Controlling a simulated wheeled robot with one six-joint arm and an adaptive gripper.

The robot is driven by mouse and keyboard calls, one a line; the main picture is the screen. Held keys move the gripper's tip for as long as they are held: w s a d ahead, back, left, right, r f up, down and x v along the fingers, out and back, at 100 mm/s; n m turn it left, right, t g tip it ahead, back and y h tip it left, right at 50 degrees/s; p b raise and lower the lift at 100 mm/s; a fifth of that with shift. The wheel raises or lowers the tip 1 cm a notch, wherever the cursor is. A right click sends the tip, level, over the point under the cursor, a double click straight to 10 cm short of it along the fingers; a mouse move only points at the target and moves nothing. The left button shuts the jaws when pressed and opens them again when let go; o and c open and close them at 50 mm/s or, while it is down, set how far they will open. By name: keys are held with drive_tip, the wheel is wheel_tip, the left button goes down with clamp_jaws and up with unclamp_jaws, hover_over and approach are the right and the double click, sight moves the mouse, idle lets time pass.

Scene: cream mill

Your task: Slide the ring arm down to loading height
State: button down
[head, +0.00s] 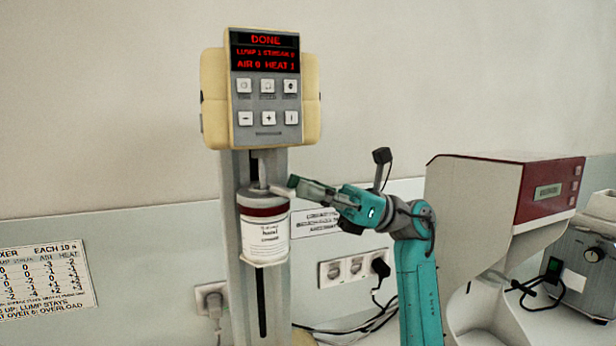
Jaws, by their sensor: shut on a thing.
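The mixer (264,133) stands upright, with a cream head, a keypad and a red display reading DONE. Its grey ring arm (258,194) sits around the top of a labelled jar (265,238), high on the column beneath the head. A dark vertical slot runs down the column below the jar. My gripper (293,184) reaches in from the right at ring height. It is shut on a pale handle (281,191) at the ring arm's right side. The fingertips are small here, so the exact contact is hard to see.
A white and dark red machine (500,190) stands at the right, with a grey instrument (582,255) beyond it. Wall sockets (352,268) and black cables lie behind my arm. A printed chart (45,280) hangs at the left. The space directly below the jar looks clear.

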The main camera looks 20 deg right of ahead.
drive_tip(key=shift+f, duration=0.2)
drive_tip(key=c, duration=0.8)
unclamp_jaws()
drive_tip(key=shift+c, duration=0.2)
drive_tip(key=v, duration=0.7)
drive_tip(key=shift+d, duration=0.25)
drive_tip(key=shift+f, duration=0.1)
